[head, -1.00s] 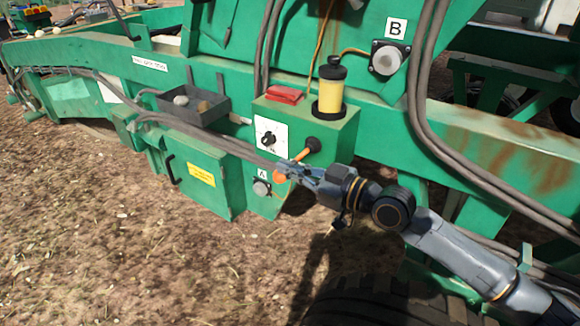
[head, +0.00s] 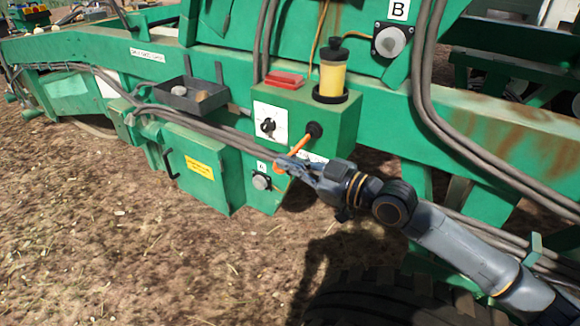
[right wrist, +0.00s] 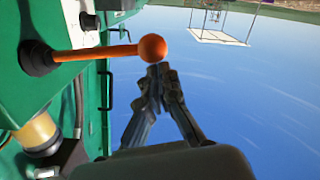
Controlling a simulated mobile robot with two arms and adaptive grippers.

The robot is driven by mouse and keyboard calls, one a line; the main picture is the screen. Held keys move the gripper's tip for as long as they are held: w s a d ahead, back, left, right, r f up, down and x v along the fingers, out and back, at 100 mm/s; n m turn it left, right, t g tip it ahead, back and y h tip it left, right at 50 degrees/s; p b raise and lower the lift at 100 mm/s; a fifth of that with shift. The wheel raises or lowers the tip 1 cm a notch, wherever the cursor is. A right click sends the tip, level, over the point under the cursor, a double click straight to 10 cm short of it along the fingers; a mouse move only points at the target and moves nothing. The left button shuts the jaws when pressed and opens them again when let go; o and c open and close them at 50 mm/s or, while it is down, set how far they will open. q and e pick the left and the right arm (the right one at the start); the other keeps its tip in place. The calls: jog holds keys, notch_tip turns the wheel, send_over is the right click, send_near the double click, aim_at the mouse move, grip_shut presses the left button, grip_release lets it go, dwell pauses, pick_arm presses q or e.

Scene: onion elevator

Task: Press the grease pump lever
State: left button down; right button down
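The grease pump lever (head: 296,148) is an orange rod that slopes down and left from a black boot on the green box. Its orange ball knob (head: 279,168) is at the free end, partly covered by my gripper. In the right wrist view the lever (right wrist: 95,53) crosses the upper left, with its ball (right wrist: 152,47) just beyond my fingertips. My right gripper (head: 285,165) has its fingers drawn together with nothing between them; it also shows in the right wrist view (right wrist: 160,73). Whether it touches the ball I cannot tell. My left gripper is not in view.
The green pump box (head: 335,125) carries a yellow grease reservoir (head: 332,78), a red block (head: 284,80) and a dial (head: 268,126). Grey hoses (head: 195,120) run left of the lever. A dark tray (head: 190,96) stands at left. A tyre (head: 385,305) lies below my right arm.

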notch_tip(320, 180, down, 6)
jog(key=n+b, duration=0.4)
jog(key=b, duration=0.4)
jog(key=shift+w+d+f, duration=0.2)
jog(key=shift+w+d, duration=0.1)
jog(key=shift+w, duration=0.05)
